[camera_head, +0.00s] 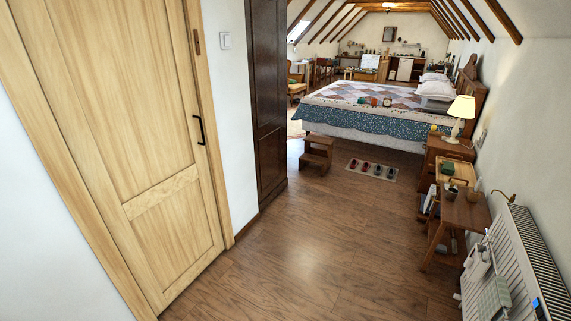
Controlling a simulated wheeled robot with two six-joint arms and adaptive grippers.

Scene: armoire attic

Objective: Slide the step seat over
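The step seat (317,153) is a small brown wooden stool with two step levels. It stands upright on the floor in the middle distance, just right of the dark armoire (268,95) and in front of the bed's near end. Neither of my grippers shows in the head view.
A closed wooden door (140,130) fills the left. A mat with shoes (371,169) lies right of the stool, by the bed (365,125). A small wooden table (462,213) and a white radiator (520,265) line the right wall. The wooden floor (310,240) between is clear.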

